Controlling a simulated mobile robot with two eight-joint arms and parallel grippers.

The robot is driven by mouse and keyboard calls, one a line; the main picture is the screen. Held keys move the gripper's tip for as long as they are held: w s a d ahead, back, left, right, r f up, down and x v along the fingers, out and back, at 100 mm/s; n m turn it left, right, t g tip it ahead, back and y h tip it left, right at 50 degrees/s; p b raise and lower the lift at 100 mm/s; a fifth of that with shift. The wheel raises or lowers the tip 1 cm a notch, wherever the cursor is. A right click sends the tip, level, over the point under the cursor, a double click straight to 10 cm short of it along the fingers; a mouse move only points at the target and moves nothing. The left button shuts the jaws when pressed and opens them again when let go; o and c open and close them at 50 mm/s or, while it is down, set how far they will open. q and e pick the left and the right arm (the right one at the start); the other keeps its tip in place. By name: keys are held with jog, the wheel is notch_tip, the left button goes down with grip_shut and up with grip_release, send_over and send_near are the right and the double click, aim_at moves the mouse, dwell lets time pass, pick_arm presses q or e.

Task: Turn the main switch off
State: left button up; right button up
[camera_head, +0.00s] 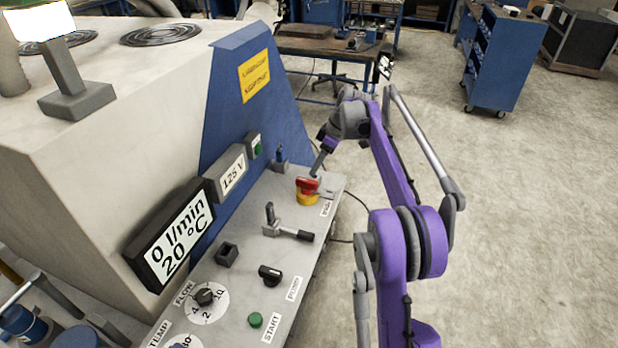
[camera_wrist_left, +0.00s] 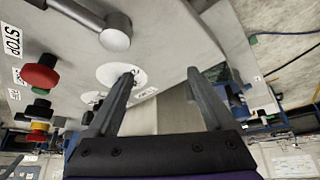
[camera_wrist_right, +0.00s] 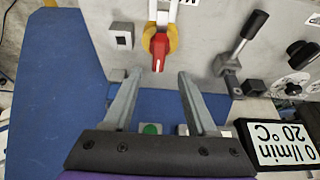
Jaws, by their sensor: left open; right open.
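The main switch (camera_head: 307,190) is a red handle on a yellow round base, at the far end of the grey control panel (camera_head: 262,205). In the right wrist view its red handle (camera_wrist_right: 159,50) lies just ahead of the fingertips, roughly centred between them. My right gripper (camera_head: 316,170) is open and empty above the switch, apart from it as far as I can tell; its fingers also show in the right wrist view (camera_wrist_right: 159,75). My left gripper (camera_wrist_left: 159,73) is open and empty in the left wrist view, facing another stretch of panel. I do not make it out in the head view.
A grey lever (camera_head: 285,228), a black knob (camera_head: 269,275), a flow dial (camera_head: 205,297) and a green start button (camera_head: 256,320) sit on the panel. Display boxes (camera_head: 180,235) stand along its back. A red button (camera_wrist_left: 40,75) shows near my left gripper.

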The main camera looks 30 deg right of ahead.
aim_at(307, 180)
jog(key=x, duration=0.8)
jog(key=shift+w, duration=0.1)
grip_shut()
dwell(1.2)
